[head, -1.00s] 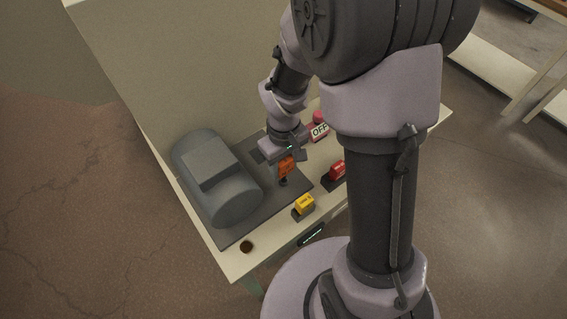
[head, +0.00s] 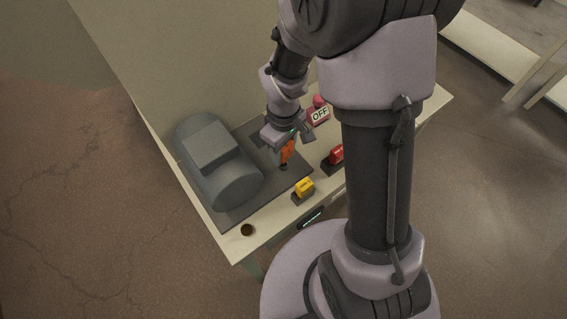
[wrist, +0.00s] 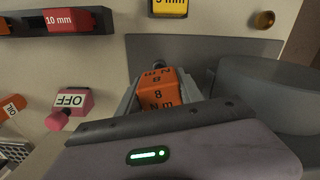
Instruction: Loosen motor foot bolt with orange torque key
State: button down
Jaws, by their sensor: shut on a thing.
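My gripper (head: 288,142) is shut on the orange torque key (head: 288,154), above the front part of the dark motor base plate (head: 240,215). In the wrist view the key (wrist: 160,88) sits between the two fingers and carries "8" and "N m" markings. The key is about upright, with its lower end at a small dark bolt (head: 284,167) on the plate. Whether it is seated on the bolt is hard to tell. The grey motor (head: 235,185) lies to the left of the gripper, and its rounded side (wrist: 270,95) fills the right of the wrist view.
A yellow "5 mm" block (head: 304,187) and a red block, marked "10 mm" in the wrist view (wrist: 65,20), stand near the bench's front edge. A pink OFF tag (head: 319,114) is behind. A brown round cap (head: 247,230) sits at the near corner.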

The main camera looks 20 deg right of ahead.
dwell(0.3)
jog(key=shift+n+p, duration=0.5)
jog(key=shift+n, duration=1.1)
jog(key=shift+n+p, duration=0.55)
jog(key=shift+n, duration=0.95)
jog(key=shift+n+p, duration=0.5)
jog(key=shift+n, duration=1)
jog(key=shift+n+p, duration=0.6)
jog(key=shift+n, duration=0.9)
jog(key=shift+m, duration=0.3)
